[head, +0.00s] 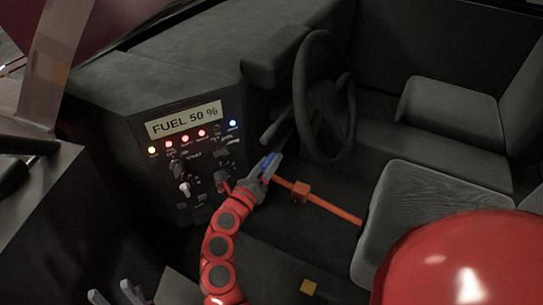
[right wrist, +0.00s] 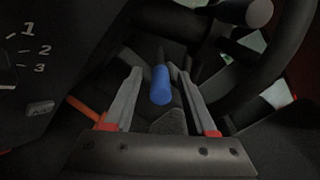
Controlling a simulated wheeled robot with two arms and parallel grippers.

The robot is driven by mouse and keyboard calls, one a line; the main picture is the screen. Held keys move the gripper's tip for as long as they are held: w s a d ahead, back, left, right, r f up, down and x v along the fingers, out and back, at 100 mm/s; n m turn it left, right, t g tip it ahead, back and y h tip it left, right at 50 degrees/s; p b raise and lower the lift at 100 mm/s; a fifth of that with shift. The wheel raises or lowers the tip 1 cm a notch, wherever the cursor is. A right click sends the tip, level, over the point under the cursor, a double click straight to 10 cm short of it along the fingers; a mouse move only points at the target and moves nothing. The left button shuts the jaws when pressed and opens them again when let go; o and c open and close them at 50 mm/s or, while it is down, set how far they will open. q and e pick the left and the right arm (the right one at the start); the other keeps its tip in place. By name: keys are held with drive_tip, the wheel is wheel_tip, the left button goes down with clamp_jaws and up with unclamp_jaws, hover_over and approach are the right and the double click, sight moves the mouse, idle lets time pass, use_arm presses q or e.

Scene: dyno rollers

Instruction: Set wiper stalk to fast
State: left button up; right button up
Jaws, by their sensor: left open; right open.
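A dark stalk with a blue tip, probably the wiper stalk, shows in the right wrist view (right wrist: 160,84). Its blue tip also shows in the head view (head: 270,160), below and left of the steering wheel. My right gripper (head: 268,167) is open around the blue tip, with one finger on each side and visible gaps in the right wrist view (right wrist: 156,88). My left gripper (head: 114,293) is open and empty at the bottom left of the head view, partly cut off by the frame edge. The stalk's base is dark and hard to make out.
The steering wheel (head: 324,98) stands just right of my right gripper. An orange bar (head: 335,210) runs behind it toward the seat (head: 415,215). A control panel (head: 190,165) with lights and knobs is at left. Another dark stalk (right wrist: 258,13) is at the upper right.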

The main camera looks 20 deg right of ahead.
clamp_jaws()
idle(1.4)
